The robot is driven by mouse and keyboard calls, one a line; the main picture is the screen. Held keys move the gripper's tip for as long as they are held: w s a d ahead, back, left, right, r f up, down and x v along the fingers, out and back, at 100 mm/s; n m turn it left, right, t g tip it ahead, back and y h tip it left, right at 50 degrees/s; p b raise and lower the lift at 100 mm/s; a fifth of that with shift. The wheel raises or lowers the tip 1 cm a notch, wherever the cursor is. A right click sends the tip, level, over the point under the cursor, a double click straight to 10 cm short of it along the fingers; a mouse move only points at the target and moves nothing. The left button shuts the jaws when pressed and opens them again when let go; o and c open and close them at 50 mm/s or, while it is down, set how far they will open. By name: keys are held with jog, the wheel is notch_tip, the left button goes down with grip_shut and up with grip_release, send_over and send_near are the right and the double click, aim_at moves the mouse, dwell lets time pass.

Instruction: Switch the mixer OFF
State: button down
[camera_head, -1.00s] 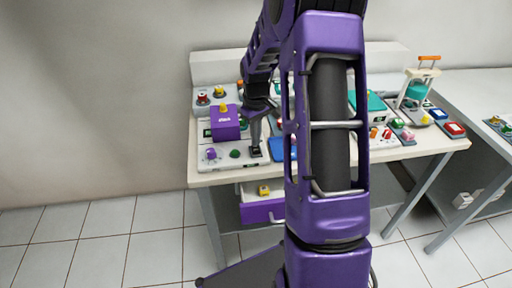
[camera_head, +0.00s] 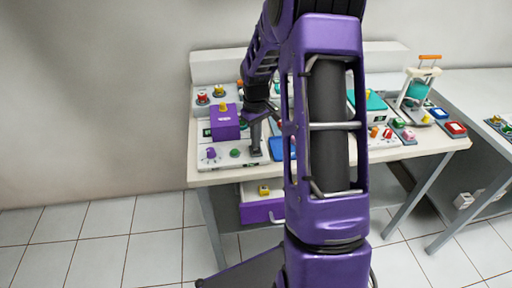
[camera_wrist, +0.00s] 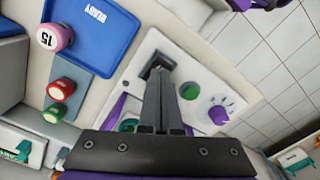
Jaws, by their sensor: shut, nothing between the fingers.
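The mixer appears to be the white-based unit (camera_head: 222,162) with a purple box (camera_head: 225,123) on top, at the left of the table. Its front panel has a purple knob (camera_head: 211,154), a green button (camera_head: 235,153) and a dark switch at the right, mostly hidden by my fingers. My gripper (camera_head: 256,153) is shut and empty, pointing down at that switch. In the wrist view the fingertips (camera_wrist: 158,72) overlap the dark switch (camera_wrist: 160,62), beside the green button (camera_wrist: 190,91) and the purple knob (camera_wrist: 218,114). The switch's position and any contact cannot be told.
A blue tray (camera_wrist: 95,30) marked READY lies close beside the panel. A purple drawer (camera_head: 262,208) is under the table. Other devices crowd the right side, partly behind my arm.

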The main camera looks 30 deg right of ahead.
jog(key=shift+f+b, duration=0.4)
jog(key=shift+f, duration=0.35)
jog(key=shift+r, duration=0.2)
jog(key=shift+r+p, duration=2.3)
jog(key=shift+r, duration=1.1)
